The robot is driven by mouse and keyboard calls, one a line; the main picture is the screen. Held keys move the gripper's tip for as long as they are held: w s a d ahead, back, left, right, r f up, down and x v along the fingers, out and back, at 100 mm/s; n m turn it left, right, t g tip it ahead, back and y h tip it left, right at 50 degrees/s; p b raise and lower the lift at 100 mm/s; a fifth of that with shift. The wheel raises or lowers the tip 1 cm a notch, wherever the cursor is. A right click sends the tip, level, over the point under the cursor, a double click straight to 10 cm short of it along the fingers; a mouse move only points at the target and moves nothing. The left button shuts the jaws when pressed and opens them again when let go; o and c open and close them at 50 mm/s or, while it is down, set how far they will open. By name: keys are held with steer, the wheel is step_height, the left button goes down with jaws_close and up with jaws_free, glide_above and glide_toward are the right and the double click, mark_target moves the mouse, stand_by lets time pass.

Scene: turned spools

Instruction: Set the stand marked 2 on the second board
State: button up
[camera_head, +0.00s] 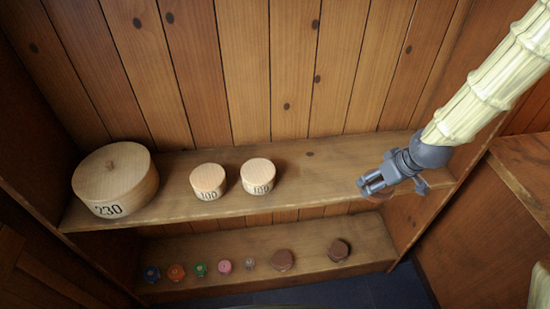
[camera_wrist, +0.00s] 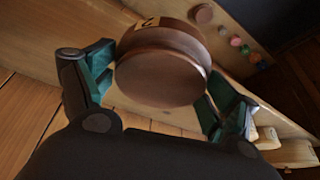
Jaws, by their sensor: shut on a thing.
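My gripper (camera_head: 372,186) is at the right end of the upper board (camera_head: 310,170). It is shut on a brown turned stand (camera_wrist: 160,75), which sits between the green-padded fingers in the wrist view. A pale label with a dark mark shows on its far end, too small to read surely. In the head view only a brown edge of the stand (camera_head: 378,196) shows below the fingers, and I cannot tell whether it touches the board. The lower board (camera_head: 200,250) carries two brown stands at its right, one (camera_head: 283,260) and another (camera_head: 339,250).
On the upper board stand a large round box marked 230 (camera_head: 115,180) and two smaller ones, marked 100 (camera_head: 208,182) and seemingly 180 (camera_head: 258,176). Several small coloured spools (camera_head: 200,269) line the lower board's left. The upper board is clear between the boxes and my gripper.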

steer(key=shift+w+a, duration=0.3)
steer(key=shift+w, duration=0.1)
steer(key=shift+w+d+r, duration=0.15)
steer(key=shift+d, duration=0.35)
steer(key=w+d+p, duration=0.1)
steer(key=w+d, duration=0.2)
steer(key=w+d+f+p, duration=0.1)
steer(key=w+d, duration=0.2)
steer(key=w, duration=0.1)
steer(key=w+d+p, duration=0.2)
steer(key=w+d, duration=0.2)
steer(key=shift+w+f, duration=0.2)
steer(key=shift+f, duration=0.15)
steer(key=shift+f+p, duration=0.55)
steer(key=shift+f, duration=1.2)
steer(key=shift+f, duration=0.15)
steer(key=o, duration=0.9)
steer(key=shift+r, duration=0.25)
steer(key=shift+b+v, duration=0.85)
steer(key=shift+v, duration=5.1)
